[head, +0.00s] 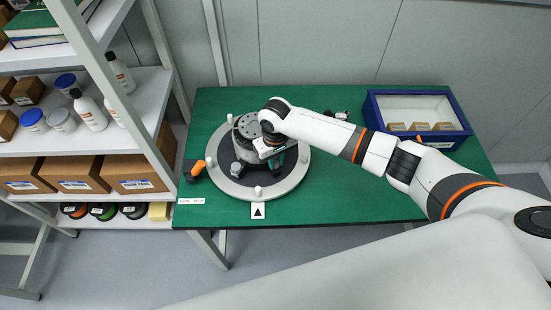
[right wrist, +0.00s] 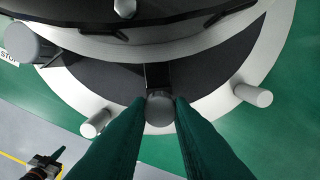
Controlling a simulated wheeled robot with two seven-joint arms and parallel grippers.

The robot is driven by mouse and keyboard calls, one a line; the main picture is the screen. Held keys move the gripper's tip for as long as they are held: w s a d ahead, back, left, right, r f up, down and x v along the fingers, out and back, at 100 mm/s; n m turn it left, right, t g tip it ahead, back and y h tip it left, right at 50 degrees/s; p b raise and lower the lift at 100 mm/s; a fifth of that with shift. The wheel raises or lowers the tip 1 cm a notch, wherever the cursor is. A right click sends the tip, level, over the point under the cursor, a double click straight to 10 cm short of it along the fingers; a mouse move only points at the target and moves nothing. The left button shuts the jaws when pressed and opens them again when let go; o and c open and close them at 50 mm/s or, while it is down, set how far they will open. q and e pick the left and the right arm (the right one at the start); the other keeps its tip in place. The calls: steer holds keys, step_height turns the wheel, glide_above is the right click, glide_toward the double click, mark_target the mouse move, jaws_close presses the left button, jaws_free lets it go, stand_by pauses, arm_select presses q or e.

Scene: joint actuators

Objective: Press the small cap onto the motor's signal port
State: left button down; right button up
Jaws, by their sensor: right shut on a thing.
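The motor (head: 247,125) is a grey round body on a dark disc within a round light-grey turntable (head: 290,183). My right gripper (head: 278,166) is at the motor's near right side in the head view, its fingers pointing down. In the right wrist view the green fingertips (right wrist: 160,108) are shut on a small grey round piece (right wrist: 160,107), which looks like the cap. A short black stub (right wrist: 157,75), perhaps the signal port, lies just beyond it, in line with it. I cannot tell whether they touch. My left gripper is not in view.
Short light pegs (right wrist: 252,95) stand on the turntable rim. An orange-handled part (head: 198,168) sits at its left. A blue bin (head: 462,143) with small boxes stands at the table's right, and a small dark part (head: 341,115) lies behind my arm. Shelves (head: 150,90) stand left.

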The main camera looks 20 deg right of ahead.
steer(key=shift+p, duration=0.35)
steer(key=shift+f, duration=0.5)
stand_by(0.3)
steer(key=o, duration=1)
steer(key=shift+c, duration=0.2)
